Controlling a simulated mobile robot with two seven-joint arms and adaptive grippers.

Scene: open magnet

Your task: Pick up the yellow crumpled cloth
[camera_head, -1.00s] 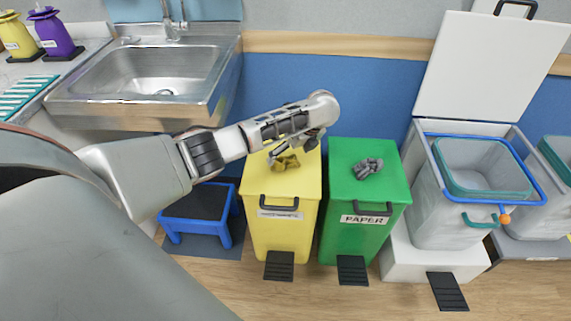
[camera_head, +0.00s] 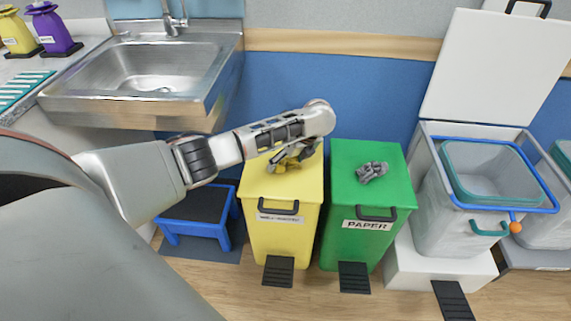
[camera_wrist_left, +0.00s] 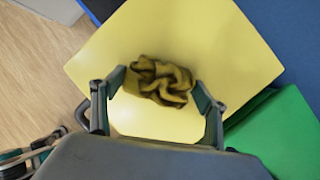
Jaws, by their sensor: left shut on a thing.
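The yellow crumpled cloth (camera_wrist_left: 160,80) is on top of the yellow bin's lid (camera_wrist_left: 185,40). In the head view the cloth (camera_head: 286,164) shows only partly under my left gripper (camera_head: 297,156). My left gripper (camera_wrist_left: 158,88) points down over the lid, with one finger on each side of the cloth, and is shut on it. I cannot tell whether the cloth is clear of the lid.
A green paper bin (camera_head: 345,195) with a grey crumpled piece (camera_head: 371,172) on its lid stands right of the yellow bin. An open grey bin (camera_head: 430,200) is further right. A blue step stool (camera_head: 200,212) and a sink (camera_head: 150,75) are at left.

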